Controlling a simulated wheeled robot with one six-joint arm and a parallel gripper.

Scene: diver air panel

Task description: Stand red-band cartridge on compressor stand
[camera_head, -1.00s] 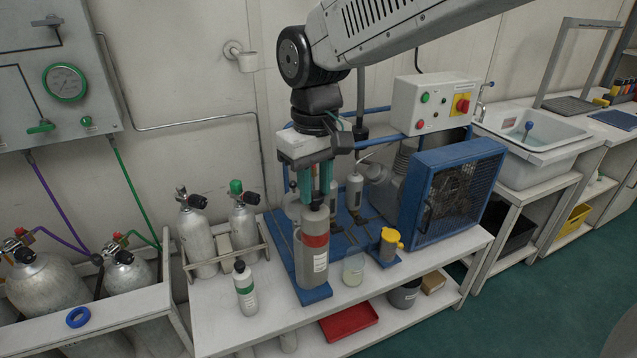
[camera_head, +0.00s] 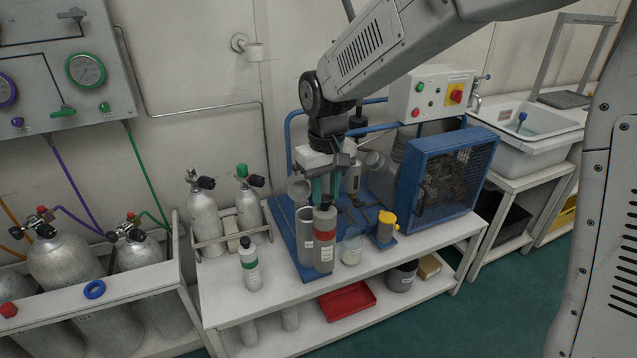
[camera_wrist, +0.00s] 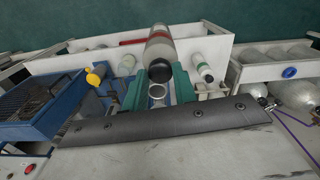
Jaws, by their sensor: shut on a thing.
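The red-band cartridge (camera_head: 324,252) is a grey cylinder with a red band, a pale label and a dark top. My gripper (camera_head: 325,190) is shut on its top, and the cartridge hangs upright. It also shows between the green fingers in the wrist view (camera_wrist: 160,48). In the head view it is in front of the blue compressor stand (camera_head: 281,218), at the front right edge of the stand's narrow front part. I cannot tell whether its bottom touches anything. A plain grey upright cylinder (camera_head: 304,238) is just left of it, partly hidden.
A green-band bottle (camera_head: 250,268) stands left on the white bench. The blue fan guard (camera_head: 445,185) is farther right. A red tray (camera_head: 347,300) lies on the lower shelf.

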